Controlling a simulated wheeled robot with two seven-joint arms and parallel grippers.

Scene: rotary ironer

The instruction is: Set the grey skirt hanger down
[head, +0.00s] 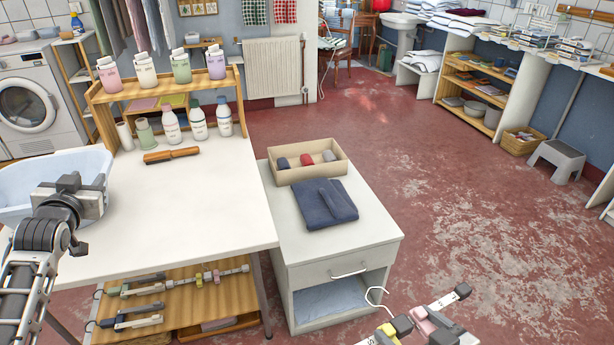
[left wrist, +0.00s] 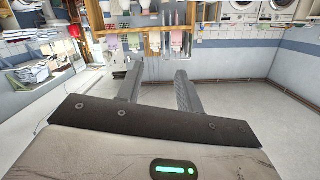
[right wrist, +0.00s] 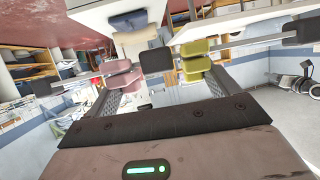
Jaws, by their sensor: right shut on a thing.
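The skirt hanger (right wrist: 156,61) spans the right wrist view as a thin grey bar with a dark middle block, a pink clip to the left and a yellow clip to the right. My right gripper (right wrist: 160,76) is shut on its middle part. In the head view the hanger's metal hook (head: 376,296) stands out at the bottom right, in front of the white cabinet and above the floor. The rest of that gripper is mostly cut off there. My left gripper (head: 80,197) is empty, over the pale blue basin; its fingers are apart in the left wrist view (left wrist: 156,85).
Several hangers with clips lie on the wooden shelf (head: 184,297) under the white table (head: 200,205). The white cabinet (head: 372,223) carries a folded navy cloth (head: 317,205) and an open box (head: 336,167).

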